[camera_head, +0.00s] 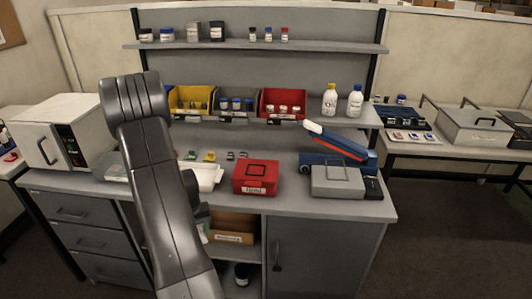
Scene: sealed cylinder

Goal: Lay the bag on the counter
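I cannot pick out the bag with certainty. A pale, flat, white thing (208,175) lies on the counter (300,203), partly hidden behind my arm, and may be a bag or a tray. A small pale patch (203,232) also shows just right of my arm, in front of the open lower shelf; I cannot tell what it is. My arm crosses the left middle of the view and hides part of the counter and shelf. A dark part of it juts out on its right side below the counter edge. The fingertips are hidden, so their opening and any load do not show.
Yellow, grey and red bins (283,102) stand at the back. A microwave-like white box (62,130) is at left. A cardboard box (232,228) sits below.

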